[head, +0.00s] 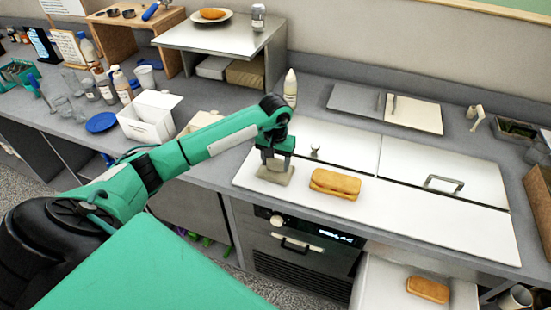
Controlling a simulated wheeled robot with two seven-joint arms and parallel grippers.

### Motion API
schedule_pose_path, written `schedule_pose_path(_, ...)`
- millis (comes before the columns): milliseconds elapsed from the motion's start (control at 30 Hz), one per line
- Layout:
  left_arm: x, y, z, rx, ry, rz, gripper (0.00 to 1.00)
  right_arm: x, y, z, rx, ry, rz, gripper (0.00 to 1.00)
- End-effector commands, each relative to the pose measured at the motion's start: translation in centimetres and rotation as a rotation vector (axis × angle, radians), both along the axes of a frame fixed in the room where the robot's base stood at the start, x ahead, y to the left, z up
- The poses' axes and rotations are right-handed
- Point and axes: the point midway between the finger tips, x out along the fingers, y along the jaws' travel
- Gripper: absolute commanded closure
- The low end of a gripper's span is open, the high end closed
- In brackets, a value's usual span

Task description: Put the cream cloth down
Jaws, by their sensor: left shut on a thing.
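The cream cloth (275,174) is a small, beige, bunched piece at the left end of the white board on the counter. My left gripper (276,163) points down and is shut on it. The cloth is at or just above the white surface; I cannot tell whether it touches. The fingertips are partly hidden by the cloth and the wrist. My right gripper is not in view.
A toasted panini (335,184) lies on the white board (420,212) just right of the cloth. Another panini (428,290) lies lower right. A white bottle (290,88) stands behind my arm. The board's right part is clear.

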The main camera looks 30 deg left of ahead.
Motion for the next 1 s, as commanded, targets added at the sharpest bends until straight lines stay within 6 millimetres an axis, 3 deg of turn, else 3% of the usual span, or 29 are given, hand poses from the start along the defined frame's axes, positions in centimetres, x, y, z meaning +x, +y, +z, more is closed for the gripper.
schedule_pose_path(300,0.1,0.0,-0.4,0.0,-0.002,0.001,0.7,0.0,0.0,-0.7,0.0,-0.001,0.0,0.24)
schedule_pose_path(333,0.1,0.0,-0.2,-0.001,-0.002,0.001,0.38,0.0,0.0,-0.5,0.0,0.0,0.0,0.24)
schedule_pose_path(400,0.1,0.0,-0.2,-0.001,-0.002,0.001,0.25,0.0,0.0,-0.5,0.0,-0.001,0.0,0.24)
schedule_pose_path(433,0.1,0.0,-0.2,-0.001,-0.002,0.001,0.22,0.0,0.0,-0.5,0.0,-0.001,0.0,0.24)
schedule_pose_path(833,0.0,0.0,0.4,-0.001,-0.001,0.0,0.22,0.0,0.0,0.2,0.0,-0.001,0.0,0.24)
schedule_pose_path(867,0.1,0.0,0.5,0.0,-0.004,0.0,0.22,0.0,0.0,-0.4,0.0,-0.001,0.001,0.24)
schedule_pose_path(1000,0.2,0.1,2.7,0.001,-0.008,-0.001,0.22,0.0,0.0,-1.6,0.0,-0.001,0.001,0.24)
